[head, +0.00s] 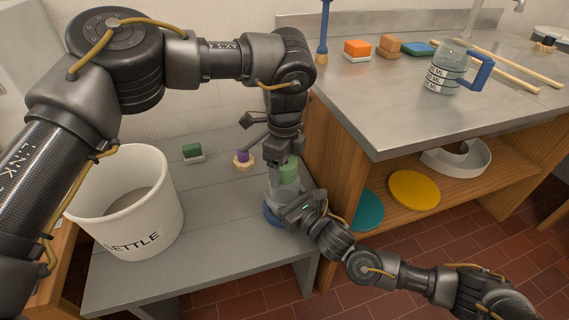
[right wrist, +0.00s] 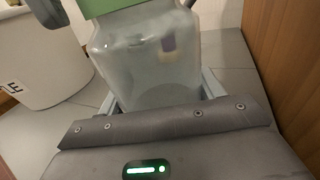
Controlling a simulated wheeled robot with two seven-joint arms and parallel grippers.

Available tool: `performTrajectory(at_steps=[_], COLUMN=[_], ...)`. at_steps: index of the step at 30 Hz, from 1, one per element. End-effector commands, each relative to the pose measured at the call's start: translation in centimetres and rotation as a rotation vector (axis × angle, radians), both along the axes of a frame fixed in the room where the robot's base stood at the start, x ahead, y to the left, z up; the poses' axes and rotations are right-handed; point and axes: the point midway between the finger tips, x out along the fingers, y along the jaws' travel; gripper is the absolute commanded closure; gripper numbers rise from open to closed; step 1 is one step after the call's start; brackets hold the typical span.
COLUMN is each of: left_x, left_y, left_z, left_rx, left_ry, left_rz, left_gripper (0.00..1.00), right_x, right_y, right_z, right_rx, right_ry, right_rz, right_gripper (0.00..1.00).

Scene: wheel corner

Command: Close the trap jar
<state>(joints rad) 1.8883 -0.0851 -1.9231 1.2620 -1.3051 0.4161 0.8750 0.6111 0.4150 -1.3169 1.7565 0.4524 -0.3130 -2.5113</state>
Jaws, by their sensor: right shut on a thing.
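The trap jar is a clear, squarish vessel (right wrist: 145,70), upright on the grey bench; in the head view its lower part (head: 273,198) is partly hidden by my right gripper. A green lid-like piece (head: 289,172) is at the jar's top; it also shows at the top edge of the right wrist view (right wrist: 106,8). I cannot tell whether it is seated. My right gripper (head: 292,208) is shut on the jar's body, with a finger on each side. My left gripper (head: 286,160) points down at the green piece; whether its jaws press on it is unclear.
A white bucket marked SETTLE (head: 150,215) stands left on the bench. A green-and-white block (head: 193,153) and a purple-topped wooden piece (head: 243,160) lie behind. The steel counter (head: 375,110) rises at right, with a measuring jug (head: 445,72).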

Motion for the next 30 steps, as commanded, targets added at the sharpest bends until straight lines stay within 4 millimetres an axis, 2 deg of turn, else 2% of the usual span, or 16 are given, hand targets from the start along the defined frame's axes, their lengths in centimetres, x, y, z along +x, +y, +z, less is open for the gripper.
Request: performTrajectory(at_steps=[2, 10, 14, 16, 24, 27, 30], left_x=[0.00, 0.00, 0.00, 0.00, 0.03, 0.04, 0.05], left_y=[0.01, 0.01, 0.01, 0.01, 0.06, 0.05, 0.03], left_z=[0.01, 0.03, 0.02, 0.02, -0.01, -0.03, -0.05], left_rx=[0.000, 0.000, 0.000, 0.000, 0.001, 0.002, 0.001], left_ry=[0.000, 0.000, 0.000, 0.000, 0.001, 0.001, 0.000], left_rz=[0.000, 0.000, -0.044, -0.139, -0.795, -0.990, -1.035], left_gripper=[0.35, 0.70, 0.70, 0.71, 0.71, 0.71, 0.71], right_x=[0.02, 0.02, 0.02, 0.02, 0.03, 0.02, 0.02], right_y=[-0.02, -0.02, -0.02, -0.02, -0.03, -0.04, -0.04], right_z=[-0.01, -0.01, -0.01, -0.01, -0.02, -0.01, -0.02], right_rx=[0.000, 0.000, 0.000, 0.000, 0.000, 0.000, 0.000], right_ry=[0.000, 0.000, 0.000, 0.000, 0.000, 0.000, 0.000], right_rz=[-0.001, -0.001, -0.001, -0.001, -0.001, -0.001, -0.001], right_gripper=[0.97, 0.97, 0.97, 0.97, 0.97, 0.97, 0.97])
